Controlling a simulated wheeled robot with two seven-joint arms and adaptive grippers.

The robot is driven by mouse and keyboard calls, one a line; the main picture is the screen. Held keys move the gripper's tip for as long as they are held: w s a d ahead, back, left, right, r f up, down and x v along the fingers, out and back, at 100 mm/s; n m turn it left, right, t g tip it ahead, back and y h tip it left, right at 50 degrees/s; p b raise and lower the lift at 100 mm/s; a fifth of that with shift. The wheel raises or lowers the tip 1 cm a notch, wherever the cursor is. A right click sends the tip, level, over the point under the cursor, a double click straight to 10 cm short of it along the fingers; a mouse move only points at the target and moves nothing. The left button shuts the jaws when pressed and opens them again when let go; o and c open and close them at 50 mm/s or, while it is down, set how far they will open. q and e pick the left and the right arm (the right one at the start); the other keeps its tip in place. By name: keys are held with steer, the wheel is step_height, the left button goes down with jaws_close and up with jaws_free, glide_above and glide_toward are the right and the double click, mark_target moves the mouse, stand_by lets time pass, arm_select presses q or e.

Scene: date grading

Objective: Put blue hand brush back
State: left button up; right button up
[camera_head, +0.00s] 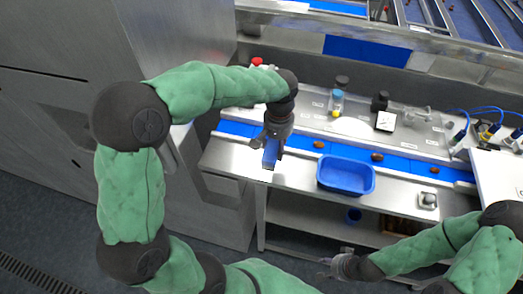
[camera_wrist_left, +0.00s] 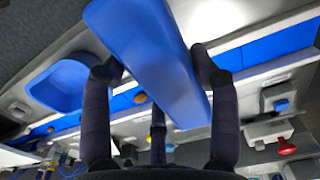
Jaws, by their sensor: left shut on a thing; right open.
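The blue hand brush (camera_head: 271,154) hangs from my left gripper (camera_head: 273,138) above the left part of the steel bench. My right gripper (camera_head: 326,267) is low at the front of the bench, apart from everything, open and empty.
A blue tub (camera_head: 347,188) stands on the bench right of the brush. Behind it a blue belt (camera_head: 400,164) carries several brown dates (camera_head: 377,157). The front-left bench top is clear.

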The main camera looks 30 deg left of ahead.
arm_select(q)
steer(key=a+f, duration=0.1)
steer(key=f, duration=0.1)
steer(key=a+f, duration=0.2)
steer(key=w+a+f+p, duration=0.1)
steer(key=a+f, duration=0.1)
steer(key=shift+a, duration=0.25)
steer(key=f, duration=0.3)
steer(key=shift+a+f+p, duration=0.2)
steer(key=shift+p, duration=0.1)
steer(key=shift+s+f+b, duration=0.1)
steer(key=shift+f+b, duration=0.2)
steer(key=shift+b, duration=0.05)
steer(key=o, duration=1)
